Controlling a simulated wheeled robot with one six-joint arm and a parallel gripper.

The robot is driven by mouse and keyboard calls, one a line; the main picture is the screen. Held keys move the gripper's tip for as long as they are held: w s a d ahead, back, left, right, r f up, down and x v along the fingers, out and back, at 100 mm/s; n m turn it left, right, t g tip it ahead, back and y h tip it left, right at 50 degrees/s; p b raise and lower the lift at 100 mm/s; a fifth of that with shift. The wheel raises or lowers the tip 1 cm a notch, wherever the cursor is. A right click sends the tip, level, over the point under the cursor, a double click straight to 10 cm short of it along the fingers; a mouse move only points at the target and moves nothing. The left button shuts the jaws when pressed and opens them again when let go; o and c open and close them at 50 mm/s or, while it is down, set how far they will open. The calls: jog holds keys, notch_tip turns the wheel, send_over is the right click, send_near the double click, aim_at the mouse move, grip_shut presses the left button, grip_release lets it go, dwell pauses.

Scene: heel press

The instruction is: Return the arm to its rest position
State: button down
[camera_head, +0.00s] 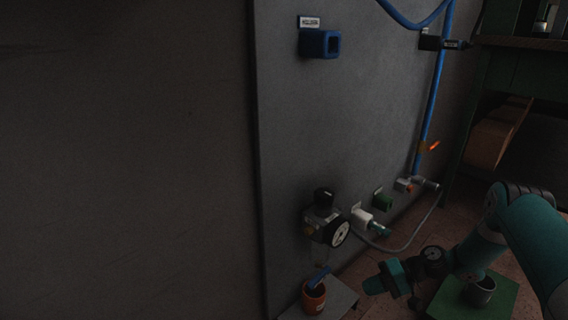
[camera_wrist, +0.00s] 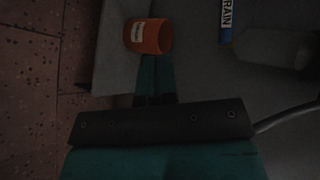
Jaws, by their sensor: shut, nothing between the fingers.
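My teal and dark gripper (camera_head: 372,285) is at the lower right of the head view, at the end of my arm. It is to the right of an orange cup (camera_head: 314,298) and apart from it in that view. In the wrist view my gripper's fingers (camera_wrist: 156,64) are together with nothing between them. The orange cup (camera_wrist: 148,36) appears just beyond the fingertips there; I cannot tell the gap.
A grey panel carries a blue holder (camera_head: 320,44), a regulator with a gauge (camera_head: 326,222), a green block (camera_head: 383,200) and a blue pipe (camera_head: 434,100). A grey hose (camera_head: 400,243) hangs nearby.

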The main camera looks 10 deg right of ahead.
notch_tip(320, 180, up, 18)
jog(key=s+a+r+n+h, duration=0.1)
jog(key=s+a+h, duration=0.15)
jog(key=h, duration=0.45)
jog(key=s+d+r+t+h, duration=0.2)
jog(key=s+r+h, duration=0.4)
jog(key=s+r, duration=0.55)
jog(key=s+a+r+n+g+y+p, duration=0.1)
jog(key=s+a+r+n+y+p, duration=0.15)
jog(key=s+a+r+p, duration=0.35)
jog(key=s+a+r+n+g+y+p, duration=0.1)
jog(key=s+a+r+n+p, duration=0.15)
jog(key=r, duration=0.45)
jog(key=s+a+r+n+g+y+p, duration=0.1)
jog(key=s+a+r+n+p, duration=0.2)
jog(key=s+a+r+p, duration=0.25)
notch_tip(320, 180, up, 35)
jog(key=w+p, duration=0.1)
jog(key=p, duration=3.2)
jog(key=shift+w+r+m, duration=0.15)
jog(key=shift+w+m, duration=0.15)
jog(key=shift+w, duration=0.1)
